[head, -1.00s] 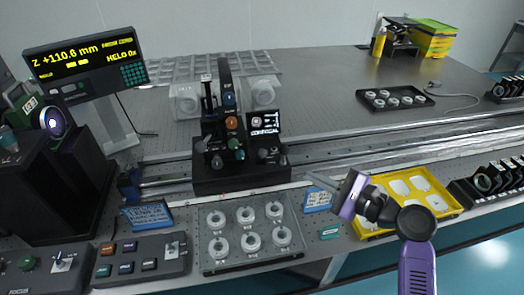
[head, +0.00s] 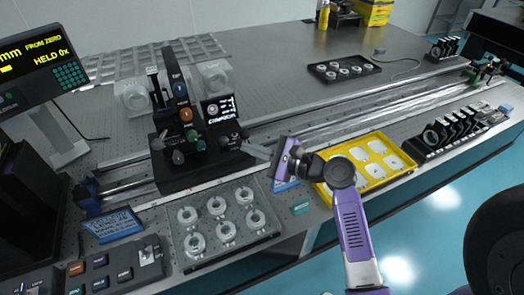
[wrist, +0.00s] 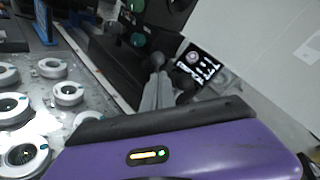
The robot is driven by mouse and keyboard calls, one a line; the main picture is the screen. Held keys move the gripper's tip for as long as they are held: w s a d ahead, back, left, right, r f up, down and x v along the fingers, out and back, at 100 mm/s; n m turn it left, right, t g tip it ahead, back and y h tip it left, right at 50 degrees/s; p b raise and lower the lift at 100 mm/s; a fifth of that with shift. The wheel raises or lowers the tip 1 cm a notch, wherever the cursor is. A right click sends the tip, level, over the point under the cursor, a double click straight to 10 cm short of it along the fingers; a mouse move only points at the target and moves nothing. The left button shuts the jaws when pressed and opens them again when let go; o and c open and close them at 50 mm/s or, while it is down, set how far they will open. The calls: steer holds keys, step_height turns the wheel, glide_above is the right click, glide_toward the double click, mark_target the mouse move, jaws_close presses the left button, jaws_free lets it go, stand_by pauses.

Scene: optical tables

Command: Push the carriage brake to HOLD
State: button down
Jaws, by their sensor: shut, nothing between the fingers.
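The black carriage (head: 200,166) sits on the long rail in the head view, with several coloured knobs and small levers on its front. A grey-knobbed lever (head: 223,140) stands low at its right side. I cannot tell which control is the brake, or its position. My gripper (head: 247,148) is shut and empty, its fingertips at the right end of the carriage, close to that lever. In the wrist view my fingers (wrist: 158,64) point at the carriage's dark front, near a round dark knob (wrist: 137,40) and a black-and-white panel (wrist: 198,65). Contact cannot be told.
A clear tray of white rings (head: 240,241) lies in front of the carriage. A yellow tray (head: 377,183) lies right, beside my arm. A display (head: 38,75) and a button box (head: 118,268) stand left. The rail (head: 350,112) runs clear to the right.

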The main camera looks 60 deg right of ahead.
mark_target(224, 142)
steer(key=shift+w+a+f, duration=0.1)
steer(key=shift+w+f, duration=0.05)
steer(key=shift+w, duration=0.75)
steer(key=shift+w+f, duration=0.1)
steer(key=shift+w, duration=0.8)
steer(key=shift+r, duration=0.1)
steer(key=shift+r+p, duration=0.15)
steer(key=shift+p, duration=0.75)
